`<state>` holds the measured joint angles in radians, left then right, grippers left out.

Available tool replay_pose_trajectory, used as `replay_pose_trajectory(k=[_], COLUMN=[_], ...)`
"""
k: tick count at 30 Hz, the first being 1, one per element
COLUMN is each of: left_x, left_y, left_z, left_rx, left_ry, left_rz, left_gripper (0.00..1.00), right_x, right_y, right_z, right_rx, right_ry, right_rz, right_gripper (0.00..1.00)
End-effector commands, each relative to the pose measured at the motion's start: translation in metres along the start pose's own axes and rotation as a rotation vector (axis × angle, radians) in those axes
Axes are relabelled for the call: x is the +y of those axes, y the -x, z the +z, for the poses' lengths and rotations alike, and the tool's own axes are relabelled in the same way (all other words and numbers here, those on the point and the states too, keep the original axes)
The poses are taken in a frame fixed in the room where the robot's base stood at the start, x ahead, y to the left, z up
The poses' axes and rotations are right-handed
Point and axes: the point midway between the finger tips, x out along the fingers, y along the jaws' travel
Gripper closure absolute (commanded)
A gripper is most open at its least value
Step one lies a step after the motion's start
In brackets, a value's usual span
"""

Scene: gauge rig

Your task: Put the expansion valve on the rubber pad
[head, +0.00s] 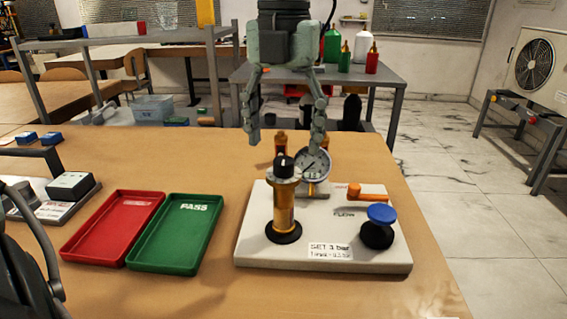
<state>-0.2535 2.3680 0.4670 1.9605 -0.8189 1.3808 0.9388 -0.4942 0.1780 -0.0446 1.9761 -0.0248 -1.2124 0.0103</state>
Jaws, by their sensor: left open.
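My left gripper (285,141) hangs fingers down at the far side of the table, open. Small copper-brown parts (281,143) show between its fingers, behind the rig; one may be the expansion valve, but I cannot tell. The gripper does not visibly hold anything. On the white rig plate (262,258) stand a brass regulator (284,208) with a black knob, a round dial gauge (312,164), an orange lever (368,192) and a blue knob (381,214). I cannot identify the rubber pad. My right gripper is not in view.
A red tray (112,226) and a green PASS tray (175,233) lie empty left of the rig. A black box (70,186) sits on a grey plate at the left. Bare tabletop (205,160) lies behind the trays. A back table (388,78) holds bottles.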

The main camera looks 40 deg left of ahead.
Motion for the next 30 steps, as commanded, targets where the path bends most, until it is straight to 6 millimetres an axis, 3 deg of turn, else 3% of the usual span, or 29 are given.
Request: replay_pose_trajectory(k=[3, 8, 30], left_x=[0.0, 0.0, 0.0], left_y=[0.018, 0.028, 0.029], left_z=[0.001, 0.0, 0.0], left_rx=[-0.002, 0.0, 0.001], left_ry=[0.002, 0.0, 0.0], left_rz=[0.0, 0.001, 0.0], left_gripper=[0.32, 0.32, 0.32], right_x=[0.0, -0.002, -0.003], right_y=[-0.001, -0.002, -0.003], right_z=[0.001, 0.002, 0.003], right_rx=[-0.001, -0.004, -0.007], right_ry=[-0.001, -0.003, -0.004], right_rz=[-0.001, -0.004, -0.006], right_gripper=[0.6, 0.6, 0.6])
